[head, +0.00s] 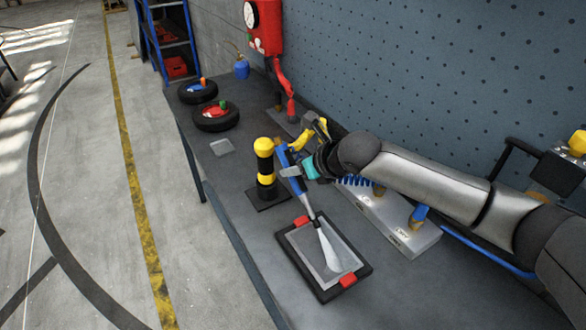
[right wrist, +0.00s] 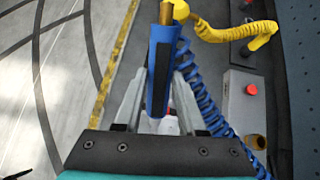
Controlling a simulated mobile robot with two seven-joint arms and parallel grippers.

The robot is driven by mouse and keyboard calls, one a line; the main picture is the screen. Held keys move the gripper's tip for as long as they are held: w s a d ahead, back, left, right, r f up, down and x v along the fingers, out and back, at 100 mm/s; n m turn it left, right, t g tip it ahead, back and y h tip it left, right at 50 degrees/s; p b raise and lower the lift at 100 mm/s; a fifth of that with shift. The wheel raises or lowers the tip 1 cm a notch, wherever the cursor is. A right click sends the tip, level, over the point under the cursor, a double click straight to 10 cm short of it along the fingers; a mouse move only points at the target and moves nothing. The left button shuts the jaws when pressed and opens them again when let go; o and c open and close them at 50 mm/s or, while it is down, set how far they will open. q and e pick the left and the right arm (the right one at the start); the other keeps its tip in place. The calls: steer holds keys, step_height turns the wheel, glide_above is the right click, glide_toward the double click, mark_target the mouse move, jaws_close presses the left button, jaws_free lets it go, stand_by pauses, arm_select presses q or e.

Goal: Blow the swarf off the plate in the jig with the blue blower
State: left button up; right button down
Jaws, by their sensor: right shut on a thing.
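The blue blower (head: 284,157) is held tilted, its nozzle pointing down at the jig; it also shows upright between the fingers in the right wrist view (right wrist: 161,65). My right gripper (head: 292,172) is shut on it. A pale white cone of air spreads from the nozzle over the grey plate (head: 312,253). The plate lies in the black jig (head: 323,295), which has red clamps (head: 347,280) at two opposite ends. I cannot make out swarf on the plate at this size. My left gripper is not in view.
A yellow-and-black post (head: 265,165) stands just behind the jig. A grey box (head: 395,230) and a blue coiled hose (head: 355,181) lie to the right under my arm. Two tyres (head: 216,122) lie farther back. The bench's left edge runs close beside the jig.

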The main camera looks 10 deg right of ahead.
steer(key=shift+w+d+r+b, duration=0.1)
steer(key=shift+w+d+b, duration=0.35)
steer(key=shift+d, duration=0.3)
stand_by(0.9)
steer(key=shift+a, duration=0.1)
stand_by(0.3)
steer(key=c, duration=1.1)
jaws_free()
jaws_close()
stand_by(0.7)
step_height(320, 180, up, 6)
steer(key=p, duration=0.7)
